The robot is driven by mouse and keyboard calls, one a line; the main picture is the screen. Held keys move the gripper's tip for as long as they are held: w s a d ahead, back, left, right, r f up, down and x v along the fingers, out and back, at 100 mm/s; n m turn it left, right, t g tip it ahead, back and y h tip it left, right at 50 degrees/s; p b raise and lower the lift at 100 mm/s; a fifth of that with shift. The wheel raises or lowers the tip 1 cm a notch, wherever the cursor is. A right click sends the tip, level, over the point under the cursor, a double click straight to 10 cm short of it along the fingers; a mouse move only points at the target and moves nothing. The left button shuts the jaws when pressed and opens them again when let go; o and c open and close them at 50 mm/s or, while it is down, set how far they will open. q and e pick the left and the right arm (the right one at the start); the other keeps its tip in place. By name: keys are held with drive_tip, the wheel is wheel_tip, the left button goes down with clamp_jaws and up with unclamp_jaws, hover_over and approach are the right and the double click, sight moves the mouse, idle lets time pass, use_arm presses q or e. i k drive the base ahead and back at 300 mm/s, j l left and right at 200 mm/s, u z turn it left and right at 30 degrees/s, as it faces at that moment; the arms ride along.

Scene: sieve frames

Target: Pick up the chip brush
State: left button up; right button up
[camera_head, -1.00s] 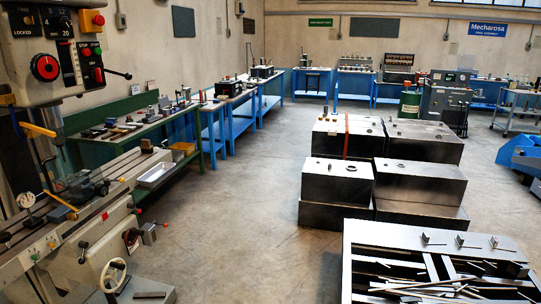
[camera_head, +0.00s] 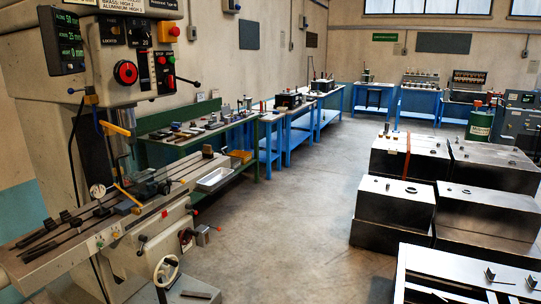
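I cannot make out a chip brush for certain in the head view. Several small dark items (camera_head: 45,234) lie on the table of the milling machine (camera_head: 150,185) at the left, too small to name. More small tools and parts lie on the green bench (camera_head: 160,137) along the left wall, also too small to tell apart. Neither of my grippers shows in the picture.
Dark metal blocks (camera_head: 393,206) and an open dark frame with a light rim (camera_head: 410,262) stand at the right. A handwheel (camera_head: 166,272) juts from the machine's front. Blue benches (camera_head: 270,143) line the back. The grey floor (camera_head: 290,215) between is clear.

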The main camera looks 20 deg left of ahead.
sight(207, 152)
drive_tip(key=u, duration=1.55)
